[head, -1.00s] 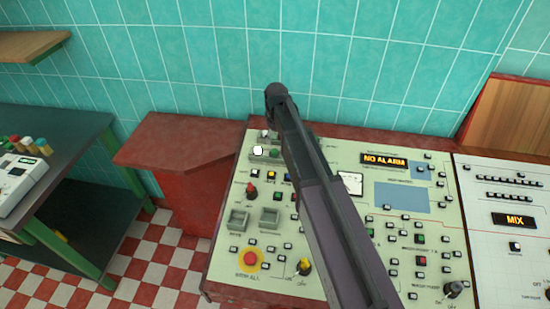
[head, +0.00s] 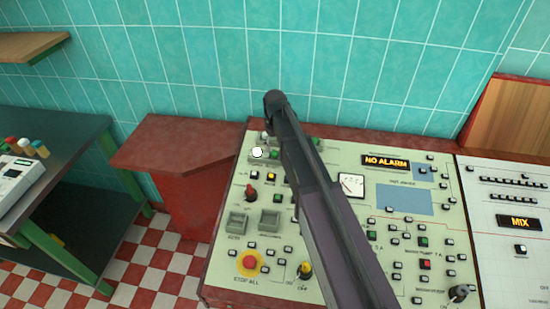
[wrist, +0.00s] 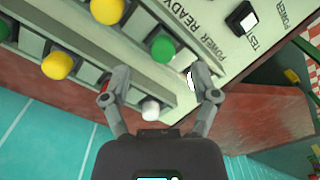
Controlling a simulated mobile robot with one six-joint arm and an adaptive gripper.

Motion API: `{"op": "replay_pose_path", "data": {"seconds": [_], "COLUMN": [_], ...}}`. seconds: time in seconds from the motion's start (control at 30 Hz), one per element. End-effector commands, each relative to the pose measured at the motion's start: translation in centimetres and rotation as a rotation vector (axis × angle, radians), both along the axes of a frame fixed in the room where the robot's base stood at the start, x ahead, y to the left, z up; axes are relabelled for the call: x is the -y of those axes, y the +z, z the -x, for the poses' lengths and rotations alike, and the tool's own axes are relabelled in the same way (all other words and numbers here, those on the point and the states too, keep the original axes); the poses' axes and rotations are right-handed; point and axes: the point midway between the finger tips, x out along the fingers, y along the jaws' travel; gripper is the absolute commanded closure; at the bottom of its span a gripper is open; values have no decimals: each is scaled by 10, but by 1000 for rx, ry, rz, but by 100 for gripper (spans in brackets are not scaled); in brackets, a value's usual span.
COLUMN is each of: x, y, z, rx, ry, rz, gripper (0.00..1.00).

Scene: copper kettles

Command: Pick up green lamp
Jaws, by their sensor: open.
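A round green lamp (wrist: 163,47) sits on a light panel strip in the wrist view, beyond the fingertips and near the middle. A green lamp (head: 274,154) also shows in the head view beside my arm, at the console's upper left. My gripper (wrist: 156,90) is open, its two fingers spread wide with nothing held between them. The green lamp lies ahead of the gap, apart from both fingers. A white lamp (wrist: 150,109) shows between the fingers, closer to the palm. In the head view my arm crosses the console and the gripper is hidden.
Yellow lamps (wrist: 108,9) stand in the wrist view's upper left. The console (head: 225,215) carries several buttons and a red stop button (head: 249,263). A red cabinet (head: 180,145) stands left of it, and the tiled wall (head: 350,60) rises behind.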

Motion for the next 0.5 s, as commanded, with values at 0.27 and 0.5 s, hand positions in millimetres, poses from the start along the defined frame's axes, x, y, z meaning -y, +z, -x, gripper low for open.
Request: {"op": "replay_pose_path", "data": {"seconds": [0.27,0.5], "x": [-3,-3], "y": [-26,-36], "z": [2,2], "rx": [0,-1], "ry": [0,0], "rz": [0,1], "gripper": [23,23]}}
